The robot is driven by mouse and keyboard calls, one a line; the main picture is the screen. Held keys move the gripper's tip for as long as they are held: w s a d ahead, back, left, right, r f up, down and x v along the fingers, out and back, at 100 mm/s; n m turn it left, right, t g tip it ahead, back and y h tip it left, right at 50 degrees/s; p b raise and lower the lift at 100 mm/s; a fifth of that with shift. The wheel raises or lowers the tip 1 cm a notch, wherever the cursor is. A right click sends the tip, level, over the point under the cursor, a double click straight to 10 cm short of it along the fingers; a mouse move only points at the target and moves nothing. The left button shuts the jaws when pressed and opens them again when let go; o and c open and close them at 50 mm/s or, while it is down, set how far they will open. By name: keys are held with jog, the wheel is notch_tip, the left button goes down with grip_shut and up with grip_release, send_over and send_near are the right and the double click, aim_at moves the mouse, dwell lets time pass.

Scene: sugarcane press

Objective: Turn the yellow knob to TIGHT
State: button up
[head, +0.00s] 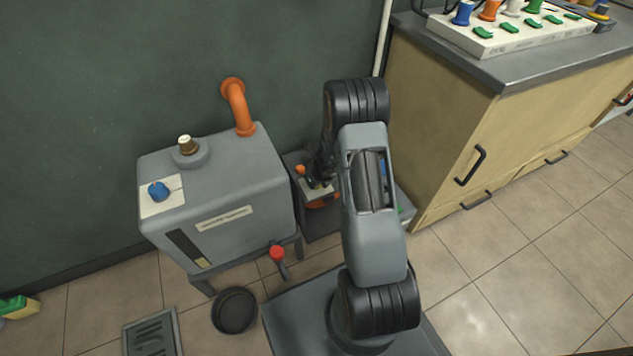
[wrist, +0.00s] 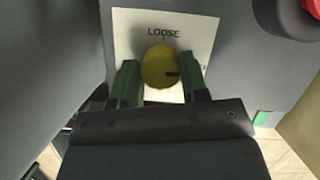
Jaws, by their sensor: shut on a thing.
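The yellow knob (wrist: 160,67) sits on a white label plate (wrist: 135,25) in the wrist view. The word LOOSE is printed above the knob. A dark pointer mark on the knob's face points to the right. Some marking at the plate's right side is mostly hidden by a finger. My gripper (wrist: 159,68) has its green fingers on the left and right sides of the knob, shut on it. In the head view my gripper (head: 318,178) is over the small grey machine (head: 322,225) and hides the knob.
A grey tank (head: 220,185) with a blue knob (head: 159,191), an orange pipe (head: 238,105) and a red-handled tap (head: 277,254) stands left of my arm. A black pan (head: 235,310) lies on the floor. A wooden cabinet (head: 450,120) stands at right. A red part (wrist: 312,8) shows in the wrist view.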

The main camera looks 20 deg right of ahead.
jog(key=shift+m, duration=0.4)
dwell(0.3)
jog(key=o, duration=0.9)
jog(key=p+v, duration=0.2)
jog(key=v, duration=0.2)
jog(key=p+v, duration=0.2)
jog(key=v, duration=0.3)
jog(key=p+v, duration=0.3)
jog(key=v, duration=0.1)
jog(key=shift+s+a+r, duration=0.1)
jog(key=shift+a+r, duration=0.15)
jog(key=shift+r, duration=0.2)
